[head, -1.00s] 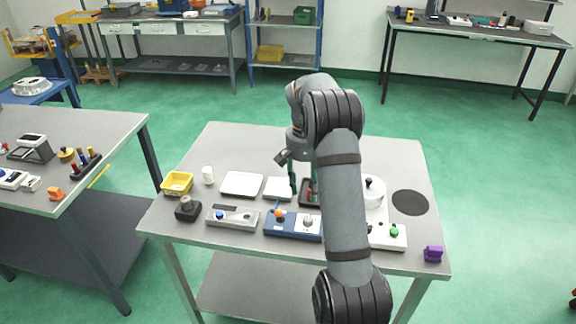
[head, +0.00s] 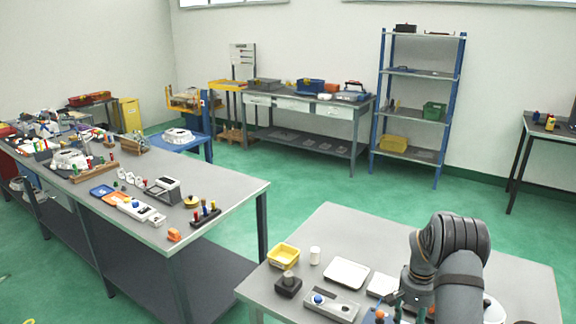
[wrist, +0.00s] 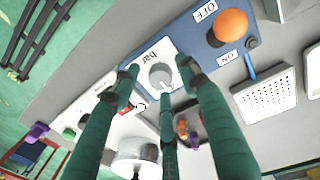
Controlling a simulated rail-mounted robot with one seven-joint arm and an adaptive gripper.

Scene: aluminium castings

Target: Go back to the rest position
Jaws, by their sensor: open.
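In the wrist view, my gripper (wrist: 160,88) has its green fingers spread and empty. They are over the white gauge knob plate marked "bar" (wrist: 150,62) on the blue panel (wrist: 205,45); I cannot tell if they touch it. The panel also carries an orange knob (wrist: 231,25) between OFF and ON labels. In the head view, my arm hangs over the near table (head: 345,222) at the lower right, and my gripper is mostly hidden behind it and cut by the frame edge.
On the near table are a yellow bin (head: 283,256), a white cup (head: 315,255), a dark block (head: 288,285), a white tray (head: 346,273) and a grey switch box (head: 331,304). A long crowded bench (head: 245,190) stands left. Green floor (head: 300,200) lies open between tables.

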